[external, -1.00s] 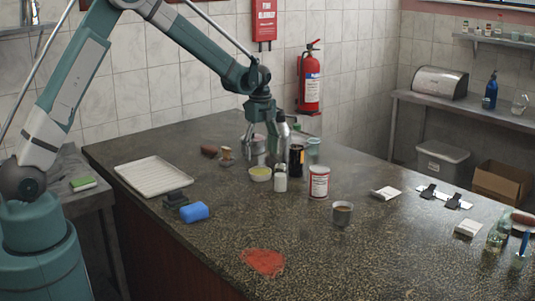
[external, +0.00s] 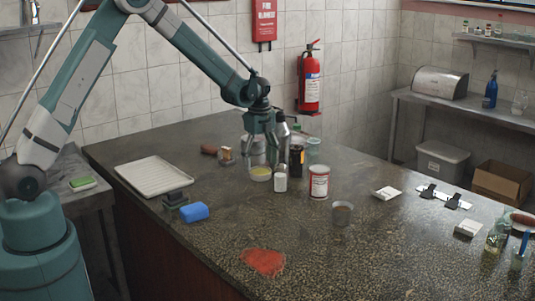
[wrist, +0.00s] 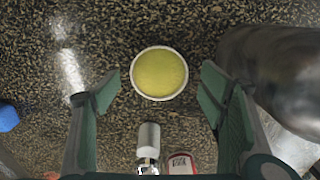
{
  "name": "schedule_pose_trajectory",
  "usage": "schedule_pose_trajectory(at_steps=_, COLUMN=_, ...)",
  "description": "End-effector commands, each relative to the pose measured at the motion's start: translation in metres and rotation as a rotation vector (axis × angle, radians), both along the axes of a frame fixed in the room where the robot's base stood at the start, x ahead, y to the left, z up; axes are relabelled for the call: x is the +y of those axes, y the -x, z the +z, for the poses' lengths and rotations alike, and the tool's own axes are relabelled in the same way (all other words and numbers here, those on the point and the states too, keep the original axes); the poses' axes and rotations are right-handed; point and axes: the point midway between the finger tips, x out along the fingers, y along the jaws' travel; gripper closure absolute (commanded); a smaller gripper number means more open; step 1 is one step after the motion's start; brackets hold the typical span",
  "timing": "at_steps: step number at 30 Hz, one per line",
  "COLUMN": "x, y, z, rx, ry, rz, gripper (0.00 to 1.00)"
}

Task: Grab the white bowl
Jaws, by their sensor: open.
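The white bowl (external: 260,177), small and round with yellow contents, stands upright on the dark speckled counter. In the wrist view the bowl (wrist: 159,98) sits between my finger tips, slightly toward the top of the picture. My gripper (external: 261,160) is open above and around the bowl in the external view. In the wrist view my gripper (wrist: 160,83) has one finger left and one right of the bowl, with gaps on both sides. The gripper holds nothing. Its height above the counter is hard to tell.
A white-capped shaker (external: 280,183) stands close in front of the bowl. A metal bottle (wrist: 275,75) is close beside my right finger. A red-and-white can (external: 319,182) and a dark jar (external: 297,160) stand to the right. The counter left of the bowl is mostly clear.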

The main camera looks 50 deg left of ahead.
Motion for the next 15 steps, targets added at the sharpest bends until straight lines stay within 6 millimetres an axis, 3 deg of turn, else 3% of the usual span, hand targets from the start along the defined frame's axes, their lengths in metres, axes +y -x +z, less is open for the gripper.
schedule_pose_trajectory(at_steps=6, x=0.001, y=0.001, z=-0.024, rx=0.000, ry=0.000, rz=0.000, gripper=0.30)
schedule_pose_trajectory(at_steps=15, x=0.001, y=0.001, z=-0.032, rx=0.000, ry=0.000, rz=0.000, gripper=0.30)
